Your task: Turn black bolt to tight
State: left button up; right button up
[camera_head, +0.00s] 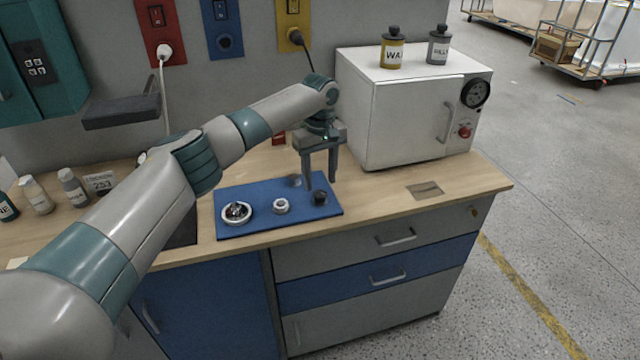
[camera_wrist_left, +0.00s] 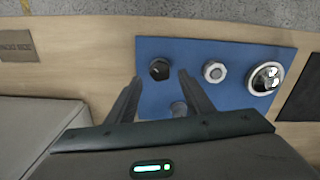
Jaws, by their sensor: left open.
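The black bolt (camera_head: 320,197) stands on the blue mat (camera_head: 262,226) near its right corner. It also shows in the left wrist view (camera_wrist_left: 160,69), framed between the two fingertips and slightly beyond them. My left gripper (camera_head: 321,183) is open and points down above the mat. It is just behind the black bolt in the head view, with nothing seen between the fingers. In the wrist view the left gripper (camera_wrist_left: 160,77) shows both fingers spread. Whether a finger touches the bolt I cannot tell. My right gripper is not in view.
On the mat are a light ring-shaped bolt (camera_head: 281,206), a round metal fitting (camera_head: 237,212) and a small grey piece (camera_head: 294,180). A white oven-like box (camera_head: 400,115) stands close behind right, with two bottles on top.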

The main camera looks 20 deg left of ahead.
aim_at(320, 193)
pick_arm(q)
jog(key=shift+f+p, duration=0.3)
jog(key=shift+f, duration=1.65)
jog(key=c, duration=1)
